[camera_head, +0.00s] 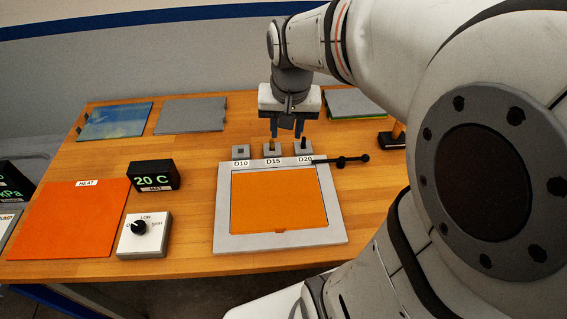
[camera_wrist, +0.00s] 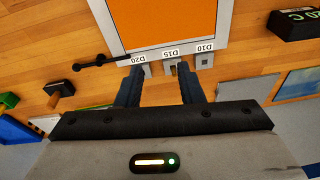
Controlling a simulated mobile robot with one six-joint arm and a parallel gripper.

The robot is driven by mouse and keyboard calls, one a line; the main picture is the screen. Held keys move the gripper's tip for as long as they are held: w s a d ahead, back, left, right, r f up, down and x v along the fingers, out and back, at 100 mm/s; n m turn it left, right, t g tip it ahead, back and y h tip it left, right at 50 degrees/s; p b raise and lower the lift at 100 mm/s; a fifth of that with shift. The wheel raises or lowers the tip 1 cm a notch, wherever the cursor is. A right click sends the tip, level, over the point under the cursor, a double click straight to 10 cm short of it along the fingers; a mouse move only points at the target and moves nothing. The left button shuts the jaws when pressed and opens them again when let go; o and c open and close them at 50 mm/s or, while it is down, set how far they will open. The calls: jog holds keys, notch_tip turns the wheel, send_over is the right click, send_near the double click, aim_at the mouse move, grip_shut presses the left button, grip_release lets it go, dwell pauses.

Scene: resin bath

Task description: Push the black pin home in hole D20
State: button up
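The grey block labelled D20 (camera_head: 308,152) stands at the back edge of the grey frame, rightmost of three labelled blocks. A short black pin (camera_head: 304,143) stands upright in it; how deep it sits I cannot tell. My gripper (camera_head: 286,135) hangs above the blocks, its two blue fingers apart and nothing visible between them. In the wrist view, my gripper (camera_wrist: 160,69) has one finger beside the D20 block (camera_wrist: 148,69), partly hiding it and the pin. The other finger is near block D15 (camera_wrist: 173,72).
Blocks D15 (camera_head: 267,153), with a brass-coloured pin, and D10 (camera_head: 240,153) stand to the left. A thin black rod with knobs (camera_head: 345,161) lies right of D20. The grey frame (camera_head: 225,215) holds an orange panel. A wooden-handled tool (camera_head: 397,132) stands at the right.

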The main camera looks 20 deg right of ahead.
jog(key=s+a+f+n+t, duration=0.1)
jog(key=s+a+n, duration=0.3)
jog(key=s, duration=0.6)
jog(key=shift+s+a, duration=0.1)
dwell(0.7)
